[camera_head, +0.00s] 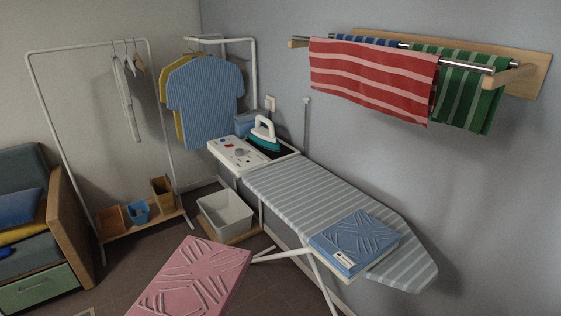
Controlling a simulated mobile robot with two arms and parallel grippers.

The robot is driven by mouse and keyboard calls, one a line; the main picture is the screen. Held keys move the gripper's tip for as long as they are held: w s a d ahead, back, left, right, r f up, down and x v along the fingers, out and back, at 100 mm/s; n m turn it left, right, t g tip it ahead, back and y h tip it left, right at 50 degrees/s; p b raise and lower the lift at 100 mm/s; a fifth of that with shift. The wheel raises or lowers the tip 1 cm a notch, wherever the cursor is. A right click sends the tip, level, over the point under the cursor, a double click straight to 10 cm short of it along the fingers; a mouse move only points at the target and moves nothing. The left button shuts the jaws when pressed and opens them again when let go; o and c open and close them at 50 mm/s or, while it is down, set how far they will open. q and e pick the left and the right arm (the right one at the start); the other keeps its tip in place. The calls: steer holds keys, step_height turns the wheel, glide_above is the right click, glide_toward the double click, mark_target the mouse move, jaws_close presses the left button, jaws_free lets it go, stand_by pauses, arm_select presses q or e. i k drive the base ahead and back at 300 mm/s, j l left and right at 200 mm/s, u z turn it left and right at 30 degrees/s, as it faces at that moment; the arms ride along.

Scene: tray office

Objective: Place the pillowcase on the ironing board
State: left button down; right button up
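The ironing board (290,185), with a grey and white striped cover, runs from the middle toward the lower right along the wall. A flat blue rectangular piece (353,243) with a raised line pattern and a small white label lies on its near end. A similar pink piece (197,280) is at the bottom centre, apart from the board in the picture and cut off by the lower edge; what supports it is hidden. I cannot tell which of the two is the pillowcase. Neither of my grippers is in view.
A teal and white iron (264,136) stands at the board's far end. A white bin (226,214) stands behind the board's legs. Towels hang on a wall rail (460,65). Clothes racks (90,47) and an armchair (40,220) are at left. The board's middle is clear.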

mark_target(289, 188)
steer(key=i+j+z, duration=0.45)
steer(key=i+j, duration=0.2)
steer(key=i+j+z, duration=0.45)
steer(key=i+j, duration=0.15)
steer(key=j, duration=0.25)
steer(key=i+j+z, duration=0.25)
steer(key=j, duration=0.25)
